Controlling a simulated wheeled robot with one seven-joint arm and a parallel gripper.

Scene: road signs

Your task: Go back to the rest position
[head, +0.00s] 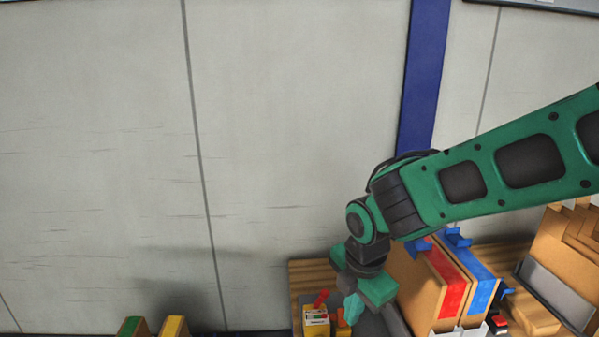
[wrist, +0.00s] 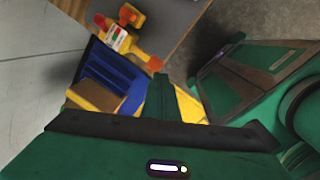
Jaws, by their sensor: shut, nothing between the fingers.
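My gripper (head: 352,308) hangs low at the end of my green arm, pointing down, left of the cardboard boxes with a red strip (head: 452,292) and a blue strip (head: 481,289). In the wrist view its green fingers (wrist: 159,88) are together, with nothing between them. A yellow item with a white label and red top (head: 317,319) stands just left of the gripper. It seems to show in the wrist view too (wrist: 117,38). Whether the gripper touches anything is hard to tell.
A grey holder (head: 548,296) with cardboard sheets (head: 566,245) stands at right. Green-topped (head: 131,327) and yellow-topped (head: 173,327) items show at bottom left. A blue bin (wrist: 97,62) lies below the wrist camera. The wall (head: 100,150) fills the back; the space before it at upper left is clear.

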